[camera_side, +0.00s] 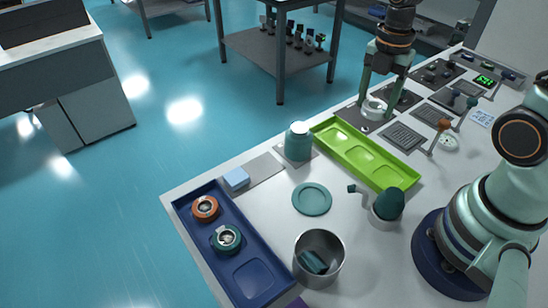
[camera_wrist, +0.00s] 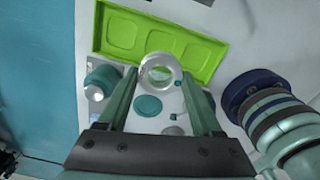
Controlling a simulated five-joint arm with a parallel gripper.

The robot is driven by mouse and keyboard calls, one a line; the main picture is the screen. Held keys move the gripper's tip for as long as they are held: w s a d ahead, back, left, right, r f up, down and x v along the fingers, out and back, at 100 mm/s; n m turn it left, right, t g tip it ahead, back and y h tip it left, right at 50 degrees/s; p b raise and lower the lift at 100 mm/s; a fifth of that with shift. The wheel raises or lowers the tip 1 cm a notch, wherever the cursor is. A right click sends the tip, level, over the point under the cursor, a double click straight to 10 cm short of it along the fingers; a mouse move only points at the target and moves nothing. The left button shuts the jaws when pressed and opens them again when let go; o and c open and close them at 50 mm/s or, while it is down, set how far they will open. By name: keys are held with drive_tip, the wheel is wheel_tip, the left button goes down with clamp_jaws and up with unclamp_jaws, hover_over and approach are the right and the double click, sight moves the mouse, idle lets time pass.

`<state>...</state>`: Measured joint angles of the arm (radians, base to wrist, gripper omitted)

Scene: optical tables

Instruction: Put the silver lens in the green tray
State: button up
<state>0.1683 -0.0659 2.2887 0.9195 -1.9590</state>
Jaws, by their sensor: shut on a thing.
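The silver lens (camera_side: 374,108), a pale ring-shaped mount, is between the two green fingers of my gripper (camera_side: 383,103), which is shut on it. In the wrist view the lens (camera_wrist: 160,74) sits between the fingertips and overlaps the tray's near edge in the picture. The green tray (camera_side: 365,150) is long, shallow and has several recesses; it looks empty. In the side view my gripper and the lens are just beyond the tray's far side. I cannot tell the lens's exact height above the table.
A teal jar (camera_side: 298,141) stands by the green tray's left end. A metal cup (camera_side: 319,259), a teal disc (camera_side: 312,199) and a teal-domed piece (camera_side: 388,205) are nearer. Dark plates and small posts lie right.

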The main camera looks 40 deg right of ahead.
sight(359, 157)
wheel_tip(359, 157, down, 13)
drive_tip(key=shift+f, duration=0.15)
idle(0.4)
drive_tip(key=shift+f, duration=0.1)
drive_tip(key=o, duration=1.4)
wheel_tip(359, 157, up, 12)
drive_tip(key=shift+r, duration=0.15)
drive_tip(key=r+m+t, duration=0.1)
drive_tip(key=r+m, duration=0.1)
drive_tip(key=m, duration=0.1)
drive_tip(key=a+r+m, duration=0.1)
drive_tip(key=r+m, duration=0.1)
drive_tip(key=m, duration=0.1)
drive_tip(key=a+r+m+t, duration=0.1)
drive_tip(key=r+m, duration=0.1)
drive_tip(key=m, duration=0.1)
drive_tip(key=shift+w+a+t, duration=0.15)
drive_tip(key=shift+a+t, duration=0.05)
drive_tip(key=shift+t, duration=0.1)
drive_tip(key=a+r+m+t, duration=0.1)
drive_tip(key=r+m, duration=0.1)
drive_tip(key=m, duration=0.2)
drive_tip(key=s+r+m+t, duration=0.1)
drive_tip(key=r+m, duration=0.1)
drive_tip(key=m, duration=0.1)
drive_tip(key=a+r+m+t, duration=0.1)
drive_tip(key=m, duration=0.3)
drive_tip(key=shift+s+a+r+m, duration=0.25)
drive_tip(key=shift+a+r+m, duration=0.05)
drive_tip(key=shift+a+r, duration=0.1)
